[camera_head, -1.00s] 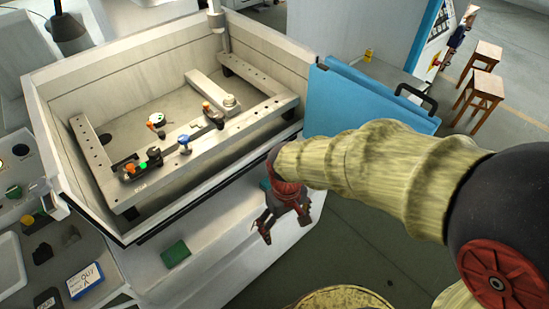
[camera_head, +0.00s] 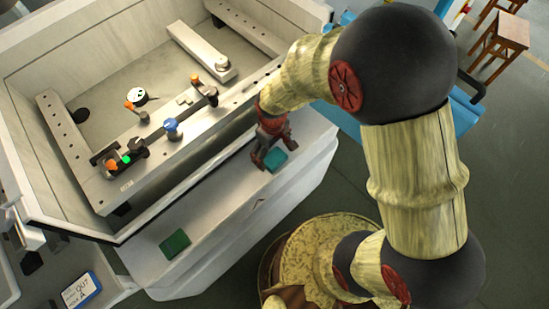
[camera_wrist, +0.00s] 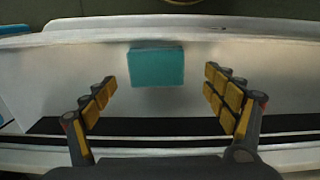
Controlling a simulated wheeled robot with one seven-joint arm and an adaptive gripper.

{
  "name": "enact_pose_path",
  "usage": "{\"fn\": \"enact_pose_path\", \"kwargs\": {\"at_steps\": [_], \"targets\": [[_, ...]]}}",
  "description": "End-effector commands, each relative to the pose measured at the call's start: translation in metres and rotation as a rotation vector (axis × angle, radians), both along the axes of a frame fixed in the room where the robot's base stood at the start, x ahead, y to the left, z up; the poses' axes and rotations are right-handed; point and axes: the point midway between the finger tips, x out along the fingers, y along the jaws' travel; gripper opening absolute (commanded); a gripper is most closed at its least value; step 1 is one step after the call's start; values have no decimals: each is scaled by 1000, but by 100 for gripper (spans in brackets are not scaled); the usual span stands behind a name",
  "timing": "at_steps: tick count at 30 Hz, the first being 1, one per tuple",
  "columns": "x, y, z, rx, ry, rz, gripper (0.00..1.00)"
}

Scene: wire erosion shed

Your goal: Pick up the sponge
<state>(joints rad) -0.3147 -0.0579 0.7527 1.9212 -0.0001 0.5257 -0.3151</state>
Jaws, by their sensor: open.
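A teal rectangular block that looks like the sponge (camera_head: 275,160) lies on the pale front ledge of the machine, beside my gripper (camera_head: 265,157) in the head view. In the wrist view the sponge (camera_wrist: 156,66) lies ahead between the two spread fingers, towards the far edge of the ledge, with a gap on each side. My gripper (camera_wrist: 160,92) is open and empty, pointing down over the ledge. In the head view the fingers partly cover the sponge.
A dark green flat block (camera_head: 175,243) lies further left on the same ledge (camera_head: 225,205). The machine's raised tub (camera_head: 60,215) holds a clamping frame with small coloured-knob parts (camera_head: 171,128). A blue-edged label card (camera_head: 80,290) is at lower left. The ledge between the blocks is clear.

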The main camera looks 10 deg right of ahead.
Motion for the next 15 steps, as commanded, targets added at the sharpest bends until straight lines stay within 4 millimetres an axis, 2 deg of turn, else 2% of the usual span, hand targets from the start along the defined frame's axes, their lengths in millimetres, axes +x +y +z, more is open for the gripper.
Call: {"fn": "enact_pose_path", "kwargs": {"at_steps": [9, 15], "targets": [[2, -6, -42, -1, 3, 0, 86], [4, -5, -49, 0, -1, 0, 86]]}}
